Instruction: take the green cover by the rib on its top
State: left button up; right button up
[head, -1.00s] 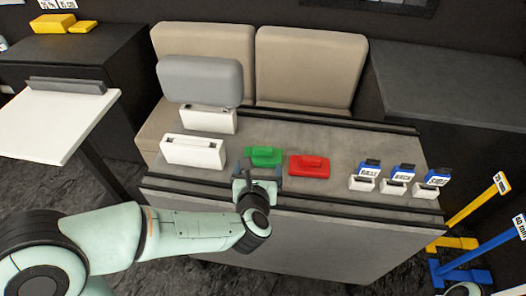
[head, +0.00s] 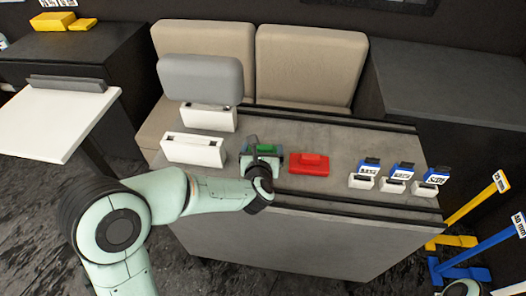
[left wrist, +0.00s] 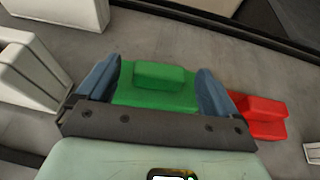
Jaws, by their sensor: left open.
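The green cover (head: 266,149) lies on the grey table, and its raised rib (left wrist: 160,76) shows on top in the left wrist view. My left gripper (head: 263,152) is open over the cover. In the left wrist view its two blue fingers (left wrist: 155,88) stand on either side of the green cover, with the rib between them and a little beyond. The fingers do not appear closed on the rib. The near part of the cover is hidden by the gripper body. My right gripper is not in view.
A red cover (head: 310,164) lies just right of the green one. White holders (head: 193,150) stand to the left. Several small white stands with blue-topped cards (head: 397,180) are at the right. Dark rails (head: 330,118) run along the table's long edges.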

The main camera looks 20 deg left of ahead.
pick_arm(q)
jog(key=c, duration=1.2)
jog(key=shift+o, duration=0.2)
jog(key=shift+r, duration=0.1)
notch_tip(320, 180, up, 20)
jog(key=p, duration=0.5)
